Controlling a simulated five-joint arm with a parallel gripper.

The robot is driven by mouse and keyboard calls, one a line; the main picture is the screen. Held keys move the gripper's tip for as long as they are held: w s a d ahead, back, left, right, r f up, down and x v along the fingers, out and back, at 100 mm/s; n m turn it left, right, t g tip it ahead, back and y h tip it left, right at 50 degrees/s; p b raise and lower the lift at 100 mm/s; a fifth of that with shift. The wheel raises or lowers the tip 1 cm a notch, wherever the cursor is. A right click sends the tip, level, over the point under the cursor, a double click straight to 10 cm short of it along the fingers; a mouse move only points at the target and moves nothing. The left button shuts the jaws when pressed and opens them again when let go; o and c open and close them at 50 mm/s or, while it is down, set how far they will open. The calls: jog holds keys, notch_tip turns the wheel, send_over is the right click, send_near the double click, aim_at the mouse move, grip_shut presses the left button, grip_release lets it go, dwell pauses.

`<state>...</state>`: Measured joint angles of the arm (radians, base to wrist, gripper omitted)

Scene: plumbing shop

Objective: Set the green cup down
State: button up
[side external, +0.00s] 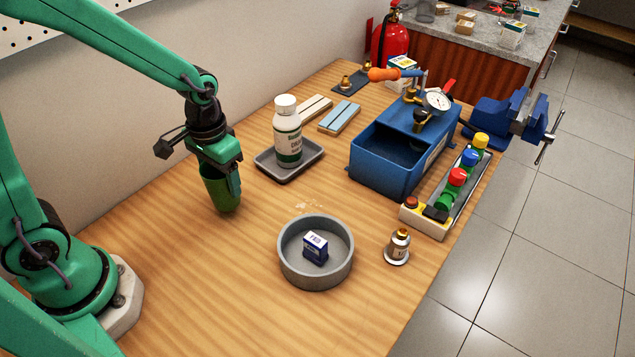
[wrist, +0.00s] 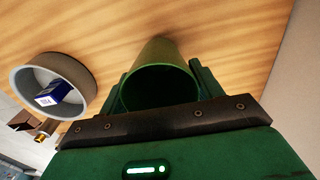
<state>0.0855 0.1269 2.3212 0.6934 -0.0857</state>
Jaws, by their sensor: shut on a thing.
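The green cup (side external: 222,189) is held in my gripper (side external: 213,166) at the left of the side external view. The cup hangs below the jaws, slightly tilted, with its lower end close to the wooden table; I cannot tell whether it touches. In the wrist view the green cup (wrist: 160,85) sits between the two fingers of my gripper (wrist: 158,88), with its open mouth facing the camera. The fingers hide part of its sides.
A round grey bowl (side external: 288,268) with a small blue box (side external: 315,247) inside stands to the right. A white bottle (side external: 287,130) stands on a grey tray (side external: 306,164) behind it. A blue pump box (side external: 382,178) is farther right. The table around the cup is bare.

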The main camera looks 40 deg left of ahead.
jog(key=shift+f, duration=1.5)
jog(key=shift+f, duration=0.15)
jog(key=o, duration=1)
jog(key=shift+r, duration=6.15)
jog(key=shift+r, duration=0.1)
